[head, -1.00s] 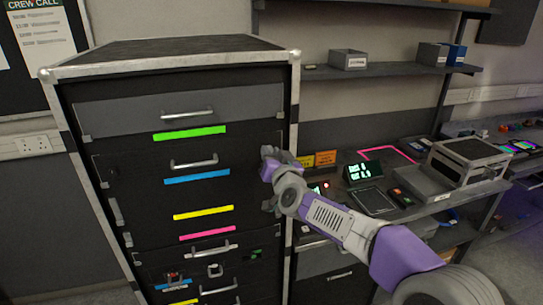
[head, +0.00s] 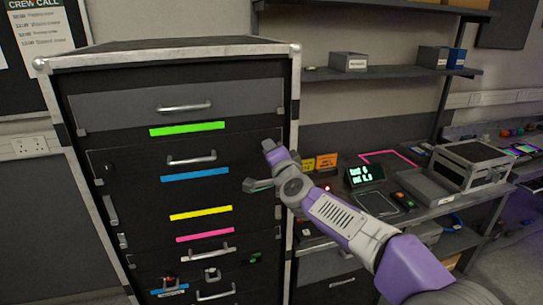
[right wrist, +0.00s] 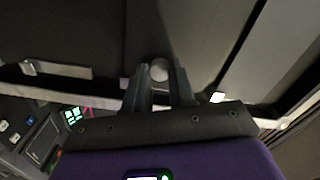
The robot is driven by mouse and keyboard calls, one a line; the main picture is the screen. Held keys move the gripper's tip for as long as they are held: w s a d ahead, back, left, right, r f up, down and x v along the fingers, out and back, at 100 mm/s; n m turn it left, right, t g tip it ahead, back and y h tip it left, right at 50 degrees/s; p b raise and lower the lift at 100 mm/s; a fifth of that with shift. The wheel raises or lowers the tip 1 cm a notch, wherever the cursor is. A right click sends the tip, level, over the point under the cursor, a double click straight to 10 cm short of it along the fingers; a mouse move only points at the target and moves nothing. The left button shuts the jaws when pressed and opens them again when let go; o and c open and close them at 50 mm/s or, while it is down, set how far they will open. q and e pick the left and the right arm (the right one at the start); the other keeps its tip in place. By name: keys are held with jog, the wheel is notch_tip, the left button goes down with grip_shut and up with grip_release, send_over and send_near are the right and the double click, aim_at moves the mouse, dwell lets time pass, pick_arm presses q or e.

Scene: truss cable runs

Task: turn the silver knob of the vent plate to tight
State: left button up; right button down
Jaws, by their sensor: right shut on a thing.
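The round silver knob (right wrist: 158,70) shows in the right wrist view between the two fingers of my right gripper (right wrist: 159,82), which is shut on it. The knob stands against a dark panel (right wrist: 205,35); I cannot make out the edges of the vent plate or any tight mark. In the head view my right gripper (head: 255,186) is at the right side of the black cabinet front, beside the drawer with the blue strip (head: 195,174). The knob is not distinguishable there. My left gripper is not in view.
The cabinet (head: 295,90) has a pale metal frame and several handles, such as the top one (head: 184,107). To its right is a bench with a lit green display (head: 366,174) and a grey case (head: 470,165). Shelves (head: 390,75) hang above.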

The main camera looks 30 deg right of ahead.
jog(key=shift+m+b, duration=1)
jog(key=shift+m, duration=2.6)
jog(key=c, duration=0.9)
grip_release()
jog(key=shift+c, duration=0.2)
jog(key=v, duration=0.7)
jog(key=shift+s, duration=0.35)
